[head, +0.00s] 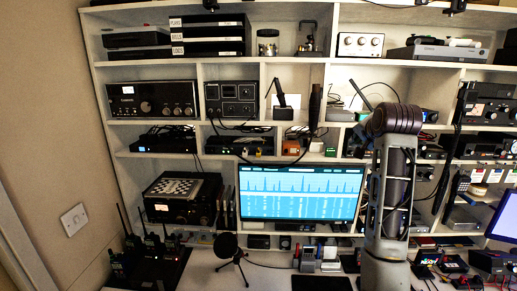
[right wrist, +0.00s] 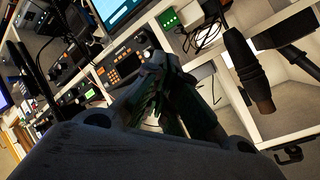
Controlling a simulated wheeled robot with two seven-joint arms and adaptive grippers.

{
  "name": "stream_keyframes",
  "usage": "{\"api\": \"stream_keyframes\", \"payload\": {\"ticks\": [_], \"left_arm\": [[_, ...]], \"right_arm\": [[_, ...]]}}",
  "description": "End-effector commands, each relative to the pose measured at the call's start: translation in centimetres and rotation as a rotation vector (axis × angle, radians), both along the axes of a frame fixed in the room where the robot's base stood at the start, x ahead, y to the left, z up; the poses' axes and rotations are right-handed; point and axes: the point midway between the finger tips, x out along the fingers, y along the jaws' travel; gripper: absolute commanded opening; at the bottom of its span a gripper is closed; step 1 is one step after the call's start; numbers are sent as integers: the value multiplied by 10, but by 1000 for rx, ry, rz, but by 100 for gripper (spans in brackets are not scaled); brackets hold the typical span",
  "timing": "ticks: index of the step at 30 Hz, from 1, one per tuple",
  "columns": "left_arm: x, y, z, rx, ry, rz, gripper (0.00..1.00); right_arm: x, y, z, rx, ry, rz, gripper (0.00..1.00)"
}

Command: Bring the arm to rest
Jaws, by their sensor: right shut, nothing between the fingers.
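My right arm (head: 388,200) rises upright in the head view, in front of the shelves to the right of the monitor. Its dark banded joint (head: 395,119) is at the top. I cannot make out the fingers clearly in the head view. In the right wrist view my right gripper (right wrist: 172,82) is shut and empty, its dark fingers pointing toward shelves with radio gear. My left gripper is in neither view.
White cubby shelves (head: 330,63) full of radios fill the back wall. A lit monitor (head: 301,193) stands on the desk, with a microphone on a tripod (head: 230,252) in front. Handheld radios (head: 152,245) stand at left. A dark cylinder (right wrist: 246,70) hangs near the gripper in the right wrist view.

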Motion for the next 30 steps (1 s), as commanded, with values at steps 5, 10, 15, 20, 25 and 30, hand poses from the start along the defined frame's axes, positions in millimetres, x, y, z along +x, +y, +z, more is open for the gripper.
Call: {"api": "stream_keyframes", "payload": {"ticks": [5, 10, 15, 20, 25, 30], "left_arm": [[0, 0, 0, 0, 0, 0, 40], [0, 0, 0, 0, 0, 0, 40], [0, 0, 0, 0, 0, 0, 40], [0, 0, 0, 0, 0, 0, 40], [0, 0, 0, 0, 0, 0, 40], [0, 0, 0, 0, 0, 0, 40]], "right_arm": [[-6, 2, -49, -62, 60, 32, 0], [-14, 5, -91, -117, 114, 66, 0], [-26, 8, -132, -172, 168, 105, 0], [-39, 12, -170, -222, 218, 145, 0], [-56, 16, -209, -272, 271, 191, 0], [-75, 21, -245, -321, 323, 242, 0]]}}
